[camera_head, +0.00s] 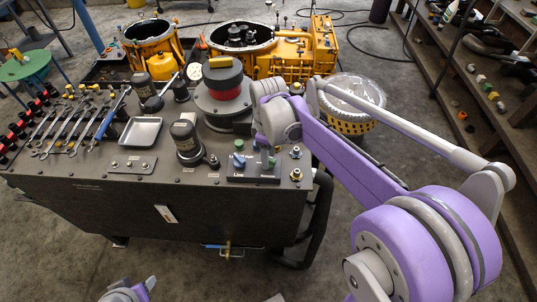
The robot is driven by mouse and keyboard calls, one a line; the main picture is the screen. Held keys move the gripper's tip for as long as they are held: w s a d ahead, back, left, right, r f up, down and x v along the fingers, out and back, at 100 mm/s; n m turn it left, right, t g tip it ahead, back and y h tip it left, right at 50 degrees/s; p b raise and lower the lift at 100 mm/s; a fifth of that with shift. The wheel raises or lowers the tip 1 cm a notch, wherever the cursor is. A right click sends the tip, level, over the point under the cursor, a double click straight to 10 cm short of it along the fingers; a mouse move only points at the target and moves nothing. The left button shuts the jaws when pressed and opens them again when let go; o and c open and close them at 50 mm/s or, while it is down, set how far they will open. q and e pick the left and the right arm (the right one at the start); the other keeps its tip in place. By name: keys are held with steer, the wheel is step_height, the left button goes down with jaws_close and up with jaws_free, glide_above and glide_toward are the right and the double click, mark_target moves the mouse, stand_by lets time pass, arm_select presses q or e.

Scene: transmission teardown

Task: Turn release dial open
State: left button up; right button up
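A large round dial (222,76) with a dark top, a red band and a yellow mark stands on a grey round base (222,104) on the dark bench. I take it for the release dial. My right arm reaches in from the lower right, and my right gripper (264,92) is at the right side of the dial and its base. I cannot tell whether it touches the dial, and its fingers are not clear. A small grey and purple part of my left arm, seemingly my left gripper (130,291), shows at the bottom edge, below the bench; its fingers are not clear.
The bench (110,190) carries wrenches (70,125), a metal tray (141,132), a black cylinder fitting (186,140) and a small control panel (254,163). Yellow housings (292,52) stand behind. A yellow basket (352,120) is right of the bench, and shelving (490,100) stands far right.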

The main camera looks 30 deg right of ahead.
step_height(320, 180, up, 11)
steer(key=shift+p, duration=0.35)
steer(key=shift+f, duration=0.1)
stand_by(0.5)
steer(key=s+a+f+m+t, duration=0.2)
steer(key=s+a+f+m, duration=0.1)
steer(key=s+f, duration=0.3)
steer(key=s+a+f+m+t, duration=0.3)
steer(key=s+f, duration=0.3)
steer(key=s, duration=0.3)
steer(key=shift+s+a+f+m+p, duration=0.2)
steer(key=shift+s+a+m+p, duration=0.15)
steer(key=shift+m, duration=0.55)
